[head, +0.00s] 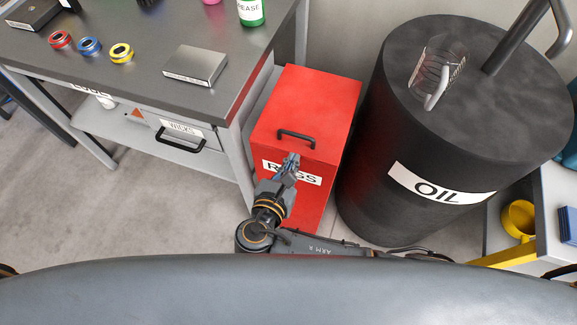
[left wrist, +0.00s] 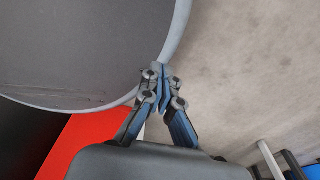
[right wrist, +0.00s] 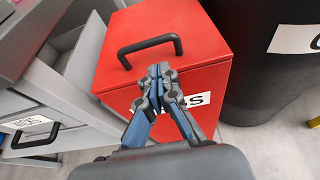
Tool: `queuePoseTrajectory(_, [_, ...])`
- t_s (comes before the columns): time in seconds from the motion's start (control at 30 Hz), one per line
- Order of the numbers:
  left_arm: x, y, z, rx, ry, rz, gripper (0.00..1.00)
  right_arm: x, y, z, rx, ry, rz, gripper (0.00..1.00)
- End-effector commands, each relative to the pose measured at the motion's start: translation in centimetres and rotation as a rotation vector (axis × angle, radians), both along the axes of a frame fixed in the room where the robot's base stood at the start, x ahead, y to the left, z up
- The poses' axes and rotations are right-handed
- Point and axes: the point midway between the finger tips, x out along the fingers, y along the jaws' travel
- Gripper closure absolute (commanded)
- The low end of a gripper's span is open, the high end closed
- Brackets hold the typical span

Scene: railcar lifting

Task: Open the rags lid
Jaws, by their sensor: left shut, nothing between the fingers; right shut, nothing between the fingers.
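The red rags bin (head: 318,100) stands between the workbench and the oil drum. Its lid is closed, with a dark bar handle (head: 296,135) near the front edge. A white label reading RAGS (head: 310,179) is on its front, partly covered by my right gripper. My right gripper (head: 291,160) is shut and empty, just in front of the bin and below the handle. In the right wrist view the handle (right wrist: 150,46) lies just beyond the fingertips, apart from them as far as I can tell. My left gripper (left wrist: 160,70) is shut and empty, seen only in the left wrist view.
The black oil drum (head: 360,180) stands close to the bin's right, with a pump pipe on top. The grey workbench (head: 140,75) with a drawer (head: 180,130) is to the left. A shelf with a yellow mug (head: 518,220) is at far right. Open floor lies at left.

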Motion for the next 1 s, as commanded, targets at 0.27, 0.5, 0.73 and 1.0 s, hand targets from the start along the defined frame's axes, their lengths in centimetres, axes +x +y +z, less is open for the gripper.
queuePoseTrajectory(0.27, [0.7,0.9,-0.2,0.010,-0.009,0.001,1.00,4.1,-1.4,-1.5,0.000,0.000,-0.002,1.00])
queuePoseTrajectory(0.5, [1.4,1.3,-0.1,0.015,-0.021,0.005,1.00,5.2,-1.7,-2.0,0.003,0.002,-0.001,1.00])
queuePoseTrajectory(0.73, [1.4,1.3,-0.1,0.015,-0.021,0.005,1.00,5.2,-1.7,-2.0,0.004,0.002,-0.001,1.00])
queuePoseTrajectory(1.0, [1.3,1.3,1.1,0.014,-0.019,0.004,1.00,5.4,-1.7,-1.0,0.009,0.018,-0.001,1.00])
